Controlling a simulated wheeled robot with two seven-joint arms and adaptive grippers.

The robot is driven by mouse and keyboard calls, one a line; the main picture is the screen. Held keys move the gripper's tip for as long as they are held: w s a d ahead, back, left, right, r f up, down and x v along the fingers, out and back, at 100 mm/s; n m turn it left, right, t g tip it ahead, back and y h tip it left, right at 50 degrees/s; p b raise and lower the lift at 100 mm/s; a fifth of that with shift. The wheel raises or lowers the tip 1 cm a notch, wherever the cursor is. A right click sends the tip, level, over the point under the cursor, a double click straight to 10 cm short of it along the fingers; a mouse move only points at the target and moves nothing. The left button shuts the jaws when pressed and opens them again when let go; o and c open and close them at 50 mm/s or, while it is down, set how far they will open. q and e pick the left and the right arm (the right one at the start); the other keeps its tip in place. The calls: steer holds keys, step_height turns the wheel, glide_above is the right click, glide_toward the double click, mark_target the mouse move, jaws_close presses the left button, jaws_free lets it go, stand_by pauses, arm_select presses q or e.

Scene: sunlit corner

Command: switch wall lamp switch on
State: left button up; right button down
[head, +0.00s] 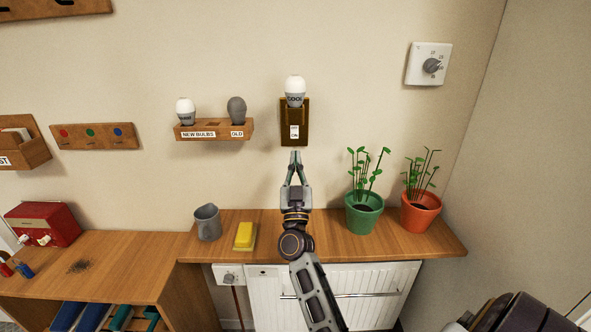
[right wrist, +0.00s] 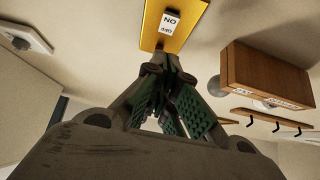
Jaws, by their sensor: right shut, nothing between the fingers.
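The wall lamp is a dark brass plate (head: 303,112) on the wall with a white bulb (head: 295,86) in its top; I cannot tell whether the bulb is lit. Its white rocker switch (head: 294,131), marked ON at the lower end, is on the plate. In the right wrist view the switch (right wrist: 170,21) shows OFF and ON on a yellow-looking plate (right wrist: 194,30). My right gripper (head: 295,154) is shut and empty, pointing up just below the switch. Its fingertips (right wrist: 160,58) show no clear contact with the switch. My left gripper is not in view.
A bulb rack (head: 214,132) hangs left of the lamp. A dial (head: 430,65) is on the wall at the upper right. On the wooden counter (head: 290,247) stand a grey mug (head: 207,222), a yellow block (head: 244,234), a green pot (head: 363,215) and an orange pot (head: 420,213).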

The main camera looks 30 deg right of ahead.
mark_target(294, 132)
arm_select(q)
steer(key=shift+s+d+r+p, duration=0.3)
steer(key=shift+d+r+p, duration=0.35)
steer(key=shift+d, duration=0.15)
arm_select(e)
steer(key=shift+w+d+r, duration=0.45)
steer(key=shift+w+d, duration=0.25)
steer(key=shift+w, duration=0.45)
steer(key=shift+w+d+r, duration=0.45)
steer(key=shift+w+d, duration=0.25)
steer(key=shift+w, duration=0.5)
steer(key=shift+w+d+r, duration=0.45)
steer(key=shift+w+d, duration=0.25)
steer(key=shift+w, duration=0.45)
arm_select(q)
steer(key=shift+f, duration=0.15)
